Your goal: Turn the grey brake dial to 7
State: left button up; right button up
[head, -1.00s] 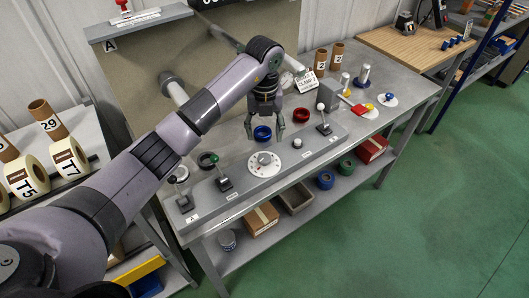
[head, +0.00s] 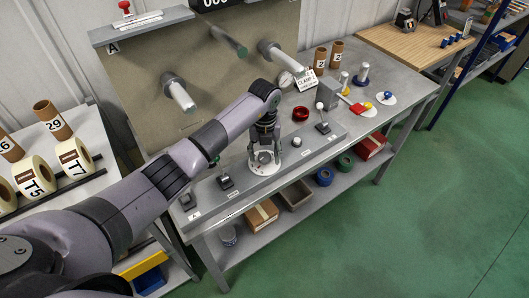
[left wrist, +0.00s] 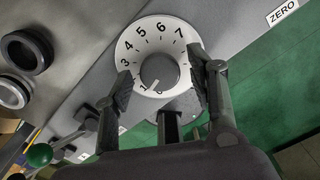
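The brake dial shows in the left wrist view as a white disc (left wrist: 188,42) with black numbers and a round grey knob (left wrist: 159,73) at its middle. A white mark on the knob points down and left, near the 1; the 7 is at the disc's upper right. In the head view the dial plate (head: 262,172) is on the sloped grey panel, partly hidden by my gripper. My left gripper (head: 265,156) is over it, pointing down. In the left wrist view its fingers (left wrist: 160,68) are open on either side of the knob, apart from it. My right gripper is not in view.
Levers stand on the panel: a white-balled one (head: 321,106) to the right and a green-balled one (left wrist: 40,155) to the left. Pegs (head: 178,92) stick out of the back board.

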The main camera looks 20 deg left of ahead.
pick_arm(q)
jog(key=c, duration=1)
